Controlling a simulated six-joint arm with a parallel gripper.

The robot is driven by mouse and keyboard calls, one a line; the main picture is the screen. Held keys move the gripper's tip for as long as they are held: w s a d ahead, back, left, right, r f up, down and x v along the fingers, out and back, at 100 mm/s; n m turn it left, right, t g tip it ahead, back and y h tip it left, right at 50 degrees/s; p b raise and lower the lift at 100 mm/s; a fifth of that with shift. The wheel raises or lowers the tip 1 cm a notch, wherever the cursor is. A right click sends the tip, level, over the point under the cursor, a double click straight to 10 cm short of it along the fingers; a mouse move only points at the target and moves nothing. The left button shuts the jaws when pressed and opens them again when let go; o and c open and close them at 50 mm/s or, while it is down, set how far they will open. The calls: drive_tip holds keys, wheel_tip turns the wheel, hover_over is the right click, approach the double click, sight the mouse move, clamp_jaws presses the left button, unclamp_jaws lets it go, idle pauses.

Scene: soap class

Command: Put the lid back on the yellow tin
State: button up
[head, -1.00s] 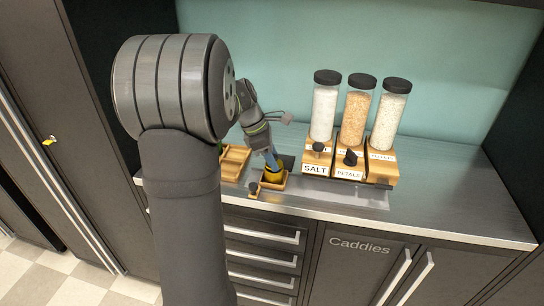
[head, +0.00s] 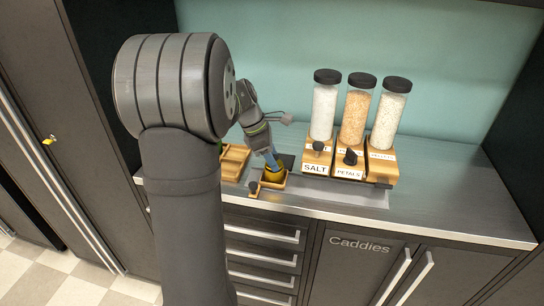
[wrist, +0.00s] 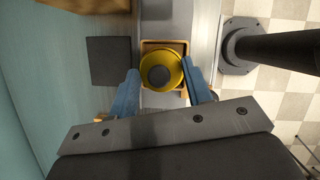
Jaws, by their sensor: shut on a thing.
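In the wrist view, a round yellow lid (wrist: 161,54) with a dark grey disc at its middle sits between the two blue fingers of my gripper (wrist: 161,82). The fingers close on its sides. It is over a small square wooden tray (wrist: 147,45). In the head view, my gripper (head: 272,159) points down with the yellow piece (head: 275,171) at its tips, in or just above the tray. The tin's body cannot be told apart from the lid; whether the two touch is not clear.
Wooden dispensers with three tall jars (head: 356,112) stand to the right on the metal counter (head: 440,215). A dark square pad (wrist: 109,61) lies beside the tray. A wooden compartment box (head: 234,160) is to its left. A small dark knob (head: 254,187) is at the tray's front.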

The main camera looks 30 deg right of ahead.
drive_tip(key=o, duration=1)
drive_tip(key=shift+o, duration=0.6)
drive_tip(key=o, duration=0.4)
drive_tip(key=shift+r, duration=0.1)
drive_tip(key=shift+r, duration=3.4)
clamp_jaws()
